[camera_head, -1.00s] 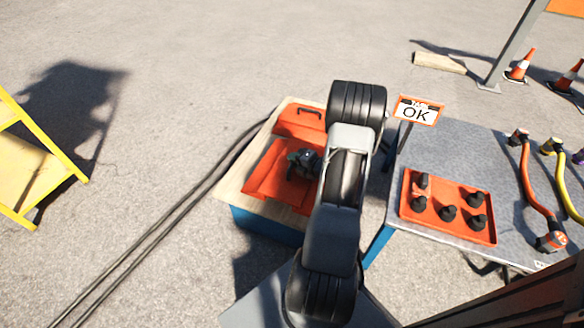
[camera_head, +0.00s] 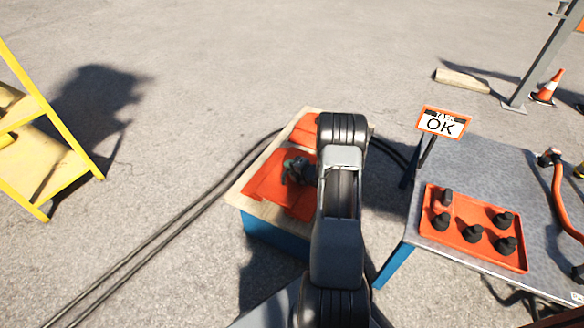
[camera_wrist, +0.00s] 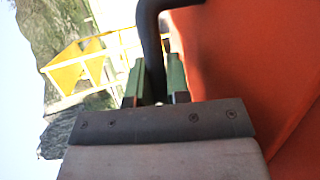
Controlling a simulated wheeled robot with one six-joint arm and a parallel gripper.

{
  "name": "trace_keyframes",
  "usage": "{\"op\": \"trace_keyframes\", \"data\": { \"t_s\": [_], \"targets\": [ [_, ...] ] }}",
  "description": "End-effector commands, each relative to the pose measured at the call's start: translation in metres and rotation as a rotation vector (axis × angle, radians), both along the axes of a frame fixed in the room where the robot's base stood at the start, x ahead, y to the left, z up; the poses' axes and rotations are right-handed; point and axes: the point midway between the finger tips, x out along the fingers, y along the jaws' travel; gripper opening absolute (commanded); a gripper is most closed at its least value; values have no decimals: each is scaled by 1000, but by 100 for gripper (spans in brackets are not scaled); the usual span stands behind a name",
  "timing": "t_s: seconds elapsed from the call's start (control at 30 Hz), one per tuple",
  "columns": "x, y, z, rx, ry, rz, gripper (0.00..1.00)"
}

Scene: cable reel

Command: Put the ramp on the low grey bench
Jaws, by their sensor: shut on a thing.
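The orange ramp (camera_head: 262,187) shows in the head view over the blue, wooden-topped stand, partly hidden by my arm. I cannot tell whether it rests on the wood or is just above it. My gripper (camera_head: 297,170) is at the ramp's middle. In the wrist view my gripper (camera_wrist: 160,92) is shut on a black bar-like handle (camera_wrist: 152,35), with the orange ramp face (camera_wrist: 245,60) filling the right side. A grey-topped bench (camera_head: 470,175) stands at the right in the head view. I cannot tell whether it is the low grey bench.
The wooden-topped stand (camera_head: 257,213) has blue sides. A yellow frame (camera_head: 55,130) stands left. Black cables (camera_head: 165,238) cross the ground. Open pavement lies behind.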

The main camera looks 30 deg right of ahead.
Motion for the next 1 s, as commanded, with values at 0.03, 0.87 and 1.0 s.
{"op": "trace_keyframes", "data": {
  "t_s": [0.03,0.87,1.0],
  "targets": [
    [3,0,-2,-2,-6,2,0],
    [6,1,-39,0,0,0,24],
    [6,1,-39,0,0,0,38]
  ]
}}
